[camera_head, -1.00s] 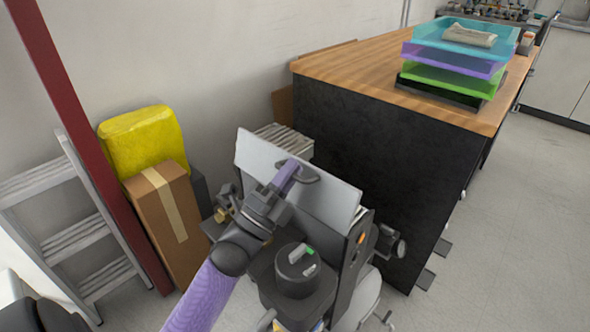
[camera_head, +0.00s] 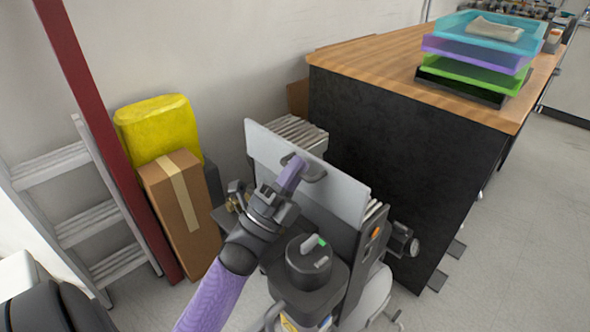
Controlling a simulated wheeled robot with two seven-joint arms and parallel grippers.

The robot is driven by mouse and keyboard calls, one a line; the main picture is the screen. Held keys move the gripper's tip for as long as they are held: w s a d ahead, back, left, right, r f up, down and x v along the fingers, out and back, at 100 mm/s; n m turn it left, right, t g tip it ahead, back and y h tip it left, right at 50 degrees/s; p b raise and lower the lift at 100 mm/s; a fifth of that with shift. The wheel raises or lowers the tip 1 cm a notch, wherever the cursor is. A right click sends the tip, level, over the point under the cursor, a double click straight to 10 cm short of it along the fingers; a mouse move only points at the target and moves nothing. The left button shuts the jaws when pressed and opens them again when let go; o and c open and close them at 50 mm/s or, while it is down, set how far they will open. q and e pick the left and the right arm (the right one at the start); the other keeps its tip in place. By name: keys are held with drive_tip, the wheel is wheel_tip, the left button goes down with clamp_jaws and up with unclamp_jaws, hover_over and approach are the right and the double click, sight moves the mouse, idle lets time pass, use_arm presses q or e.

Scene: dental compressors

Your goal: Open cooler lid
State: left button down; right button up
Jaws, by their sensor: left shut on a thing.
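A flat light-grey lid panel (camera_head: 340,189) stands steeply tilted on the dark machine in the lower middle of the head view. A dark oval handle (camera_head: 315,173) sits on its near face. My left gripper (camera_head: 293,173), with purple fingers, reaches up from below and is shut on this handle. The fingertips partly hide the handle. Ribbed grey slats (camera_head: 300,133) show behind the panel. My right gripper is not in view.
A black round cap (camera_head: 308,262) stands on the machine below the panel. A black-sided, wood-topped bench (camera_head: 400,150) stands close on the right. A cardboard box (camera_head: 182,215), yellow bundle (camera_head: 158,128), red post (camera_head: 108,150) and ladder (camera_head: 70,205) stand left. Floor is clear at far right.

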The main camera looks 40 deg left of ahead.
use_arm(q)
drive_tip(key=c, duration=0.7)
unclamp_jaws()
drive_tip(key=shift+c, duration=0.2)
drive_tip(key=v, duration=0.7)
drive_tip(key=shift+s+f, duration=0.2)
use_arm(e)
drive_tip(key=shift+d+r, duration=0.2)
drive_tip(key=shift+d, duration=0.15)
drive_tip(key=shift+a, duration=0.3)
